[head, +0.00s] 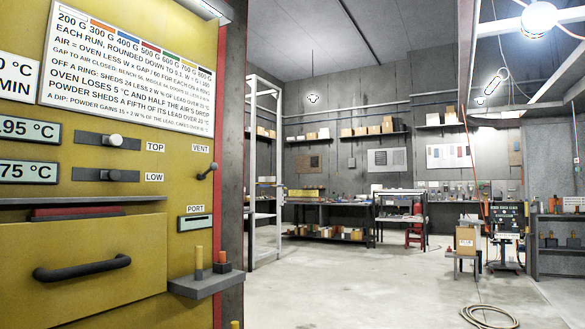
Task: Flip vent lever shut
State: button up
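The vent lever (207,171) is a small dark handle on the yellow oven front (150,185), right below the VENT label (200,148). It is tilted, with its knob end up and to the right. Nothing touches it. Whether this position is open or shut is not marked legibly. My gripper does not show in the head view.
Left of the lever are two sliders marked TOP (115,141) and LOW (110,175). Below are the PORT display (195,222), a drawer with a dark handle (82,268) and a small grey shelf (205,284) jutting out. Open floor (380,285) lies to the right.

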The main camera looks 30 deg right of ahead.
aim_at(213, 166)
jog(key=z, duration=0.45)
jog(key=i+l+z, duration=0.1)
jog(key=i, duration=1)
jog(key=i+l+z, duration=0.15)
jog(key=i, duration=0.95)
